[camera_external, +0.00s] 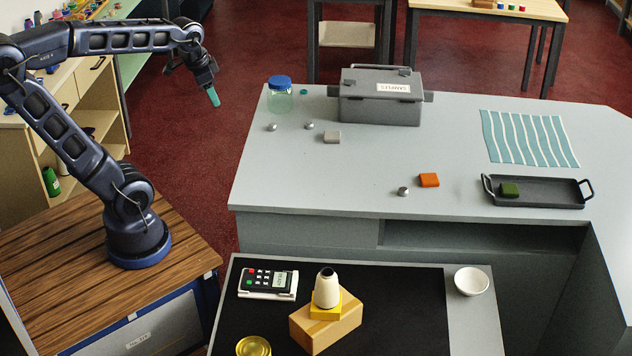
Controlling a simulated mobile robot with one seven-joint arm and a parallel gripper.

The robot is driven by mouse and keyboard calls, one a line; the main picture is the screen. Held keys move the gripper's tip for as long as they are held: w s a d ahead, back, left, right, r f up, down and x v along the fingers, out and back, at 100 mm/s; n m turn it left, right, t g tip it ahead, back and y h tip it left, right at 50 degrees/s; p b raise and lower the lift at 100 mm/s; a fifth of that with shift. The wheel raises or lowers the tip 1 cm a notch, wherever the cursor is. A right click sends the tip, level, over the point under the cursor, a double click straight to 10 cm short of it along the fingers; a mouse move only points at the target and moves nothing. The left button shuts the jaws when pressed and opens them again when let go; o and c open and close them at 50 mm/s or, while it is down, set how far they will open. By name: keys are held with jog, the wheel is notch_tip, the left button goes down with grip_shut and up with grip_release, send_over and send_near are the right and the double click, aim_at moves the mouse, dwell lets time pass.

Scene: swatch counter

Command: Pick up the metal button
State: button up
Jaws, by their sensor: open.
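Three small silvery round pieces that look like metal buttons lie on the grey counter (330,180). One metal button (272,127) is near the left edge, below the jar. A second metal button (309,125) lies to its right, beside a beige block. A third metal button (403,191) lies near the front edge, left of an orange block. My gripper (213,97), with teal fingertips, hangs in the air left of the counter, pointing down. It is open and apart from all the buttons. The gap between its fingers is hard to see from here.
A blue-lidded jar (280,98), teal disc (304,91), grey labelled case (380,100), beige block (332,137), orange block (429,180) and black tray (540,199) holding a green block (509,189) are on the counter. A striped cloth (527,138) lies right. The counter's middle is clear.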

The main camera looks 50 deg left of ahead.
jog(key=w+a+f+m+g, duration=0.1)
jog(key=w+a+f+m, duration=0.15)
jog(key=w, duration=0.45)
jog(key=w+a+f+m+g, duration=0.1)
jog(key=w+m, duration=0.3)
jog(key=w, duration=0.2)
jog(key=m+g, duration=0.2)
jog(key=m, duration=0.5)
send_over(272, 125)
notch_tip(272, 125, down, 10)
jog(key=f, duration=0.6)
jog(key=shift+a+f, duration=0.1)
jog(key=shift+a, duration=0.2)
jog(key=f, duration=0.3)
jog(key=shift+d+f, duration=0.25)
jog(key=shift+f, duration=0.85)
jog(key=c, duration=1)
